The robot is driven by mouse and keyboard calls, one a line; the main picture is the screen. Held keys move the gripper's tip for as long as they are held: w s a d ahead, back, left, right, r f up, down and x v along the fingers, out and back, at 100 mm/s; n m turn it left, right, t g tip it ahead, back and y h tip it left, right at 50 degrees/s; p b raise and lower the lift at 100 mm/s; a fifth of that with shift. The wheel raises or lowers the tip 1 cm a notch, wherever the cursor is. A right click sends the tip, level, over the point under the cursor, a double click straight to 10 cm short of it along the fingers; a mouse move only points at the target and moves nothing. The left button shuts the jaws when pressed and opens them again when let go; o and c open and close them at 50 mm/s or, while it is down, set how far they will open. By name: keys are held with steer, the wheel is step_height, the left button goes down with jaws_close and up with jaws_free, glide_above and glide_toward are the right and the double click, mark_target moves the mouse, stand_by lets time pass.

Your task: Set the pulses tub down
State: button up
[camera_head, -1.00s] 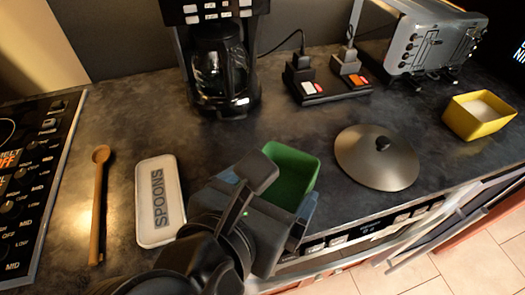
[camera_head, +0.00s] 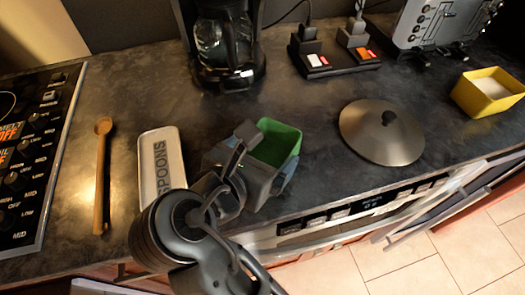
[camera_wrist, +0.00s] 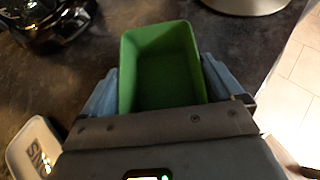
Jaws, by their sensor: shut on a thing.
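The tub is a green, open-topped rectangular container (camera_head: 278,143), and it looks empty. In the wrist view the green tub (camera_wrist: 160,68) sits upright between the two blue-grey fingers of my gripper (camera_wrist: 160,90). In the head view my gripper (camera_head: 268,165) is shut on the tub near the counter's front edge. The tub's near side and lower part are hidden by my gripper. I cannot tell whether its base touches the counter (camera_head: 310,100).
A white spoons tray (camera_head: 160,160) and a wooden spoon (camera_head: 101,175) lie to the left. A metal lid (camera_head: 382,132) lies to the right, with a yellow tub (camera_head: 488,92) beyond. A coffee maker (camera_head: 225,45) and power strip (camera_head: 335,60) stand behind. Counter between them is bare.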

steer(key=o, duration=0.8)
steer(key=v, duration=1.2)
